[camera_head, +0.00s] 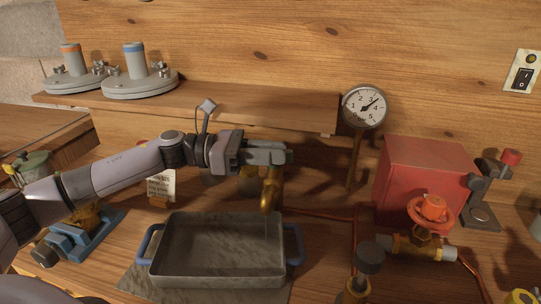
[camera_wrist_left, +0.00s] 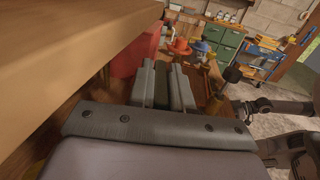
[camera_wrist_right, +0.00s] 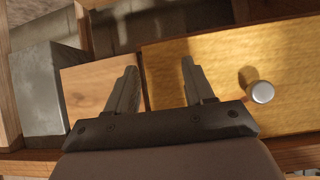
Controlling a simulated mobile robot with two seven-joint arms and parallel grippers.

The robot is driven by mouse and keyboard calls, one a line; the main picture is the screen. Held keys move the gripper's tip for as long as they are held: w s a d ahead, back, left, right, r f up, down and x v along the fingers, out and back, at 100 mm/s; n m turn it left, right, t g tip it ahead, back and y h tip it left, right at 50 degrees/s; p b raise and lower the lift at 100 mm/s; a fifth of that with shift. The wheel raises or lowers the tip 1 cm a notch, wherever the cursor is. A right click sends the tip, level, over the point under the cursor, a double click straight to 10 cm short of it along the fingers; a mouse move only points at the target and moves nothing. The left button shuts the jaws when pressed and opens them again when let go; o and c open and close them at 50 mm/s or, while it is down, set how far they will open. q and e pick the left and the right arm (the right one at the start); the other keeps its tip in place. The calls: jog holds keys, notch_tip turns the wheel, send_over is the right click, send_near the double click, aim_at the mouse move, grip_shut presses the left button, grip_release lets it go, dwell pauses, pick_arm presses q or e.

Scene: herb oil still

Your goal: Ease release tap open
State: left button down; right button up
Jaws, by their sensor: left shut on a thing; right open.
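A brass tap (camera_head: 270,190) with a downward spout stands behind the grey metal tray (camera_head: 165,263), its spout above the tray's back edge. My left gripper (camera_head: 282,154) is at the top of this tap, its fingers pointing right. It is shut on the tap's top part, which the fingers hide. In the left wrist view the fingers (camera_wrist_left: 167,85) lie close together, and what they hold does not show clearly. My right gripper (camera_wrist_right: 160,75) is open and empty, above a wooden surface with a metal knob (camera_wrist_right: 262,92).
A pressure gauge (camera_head: 364,107) stands behind, right of the tap. A red box (camera_head: 425,170) and a brass valve with a red wheel (camera_head: 432,208) are at right. A wooden shelf (camera_head: 240,108) runs close behind my left gripper. A blue clamp (camera_head: 80,238) is at left.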

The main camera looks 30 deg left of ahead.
pick_arm(q)
jog(key=n+t+y, duration=0.2)
jog(key=t, duration=0.1)
jog(key=shift+s+d+n+t, duration=0.1)
jog(key=shift+s+n+t, duration=0.05)
jog(key=shift+n+t, duration=0.25)
jog(key=shift+r+n+t+y+p, duration=0.2)
jog(key=shift+n+t+y+p, duration=0.6)
jog(key=shift+y, duration=0.3)
jog(key=n+t+y+p, duration=0.2)
jog(key=y+p, duration=0.1)
jog(key=n+t+y+p, duration=0.2)
jog(key=y+p, duration=0.1)
jog(key=shift+d+n+p, duration=0.15)
jog(key=shift+n+p, duration=0.2)
jog(key=shift+n, duration=0.05)
jog(key=shift+n+y+p, duration=0.5)
jog(key=shift+n+y, duration=0.1)
jog(key=shift+y, duration=0.3)
jog(key=shift+f+n+t+y+p, duration=0.15)
jog(key=shift+n+t+y+p, duration=0.35)
jog(key=shift+y, duration=0.6)
jog(key=c, duration=1.1)
grip_release()
